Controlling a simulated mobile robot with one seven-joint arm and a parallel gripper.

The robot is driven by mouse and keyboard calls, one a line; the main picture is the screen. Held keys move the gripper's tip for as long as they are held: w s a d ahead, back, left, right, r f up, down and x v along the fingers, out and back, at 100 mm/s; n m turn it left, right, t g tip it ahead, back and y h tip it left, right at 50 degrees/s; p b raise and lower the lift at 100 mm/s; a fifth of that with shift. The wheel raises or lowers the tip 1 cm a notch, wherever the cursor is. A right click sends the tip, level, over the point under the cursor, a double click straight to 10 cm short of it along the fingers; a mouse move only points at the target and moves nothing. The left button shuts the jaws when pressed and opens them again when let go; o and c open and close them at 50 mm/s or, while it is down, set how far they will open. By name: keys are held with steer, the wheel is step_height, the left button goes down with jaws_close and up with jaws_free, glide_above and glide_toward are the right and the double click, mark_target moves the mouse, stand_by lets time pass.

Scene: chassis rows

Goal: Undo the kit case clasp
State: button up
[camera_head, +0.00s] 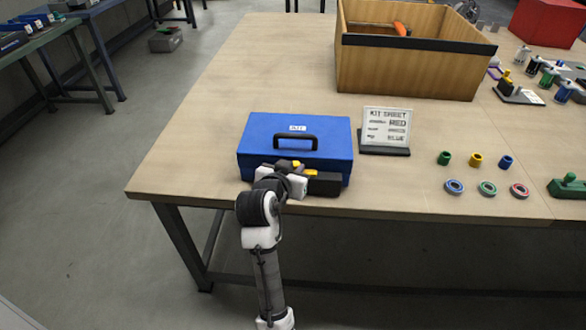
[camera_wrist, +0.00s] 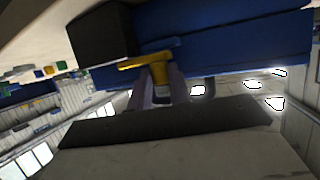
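The blue kit case (camera_head: 262,150) stands closed near the front edge of the table, with a black handle (camera_head: 296,139) and a KIT label on its lid. Its yellow clasp shows in the wrist view (camera_wrist: 148,62) against the blue case wall (camera_wrist: 215,40). My gripper (camera_wrist: 160,84) is at the front of the case, its two fingers close together on either side of the yellow clasp piece, and looks shut on it. In the head view, my wrist and gripper hide much of the case front and most of the clasp.
A kit sheet (camera_head: 387,124) on a dark stand is just right of the case. Coloured caps and rings (camera_head: 487,188) lie further right. A large wooden box (camera_head: 415,70) stands behind. The table left of the case is clear.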

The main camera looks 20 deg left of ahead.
jaws_close()
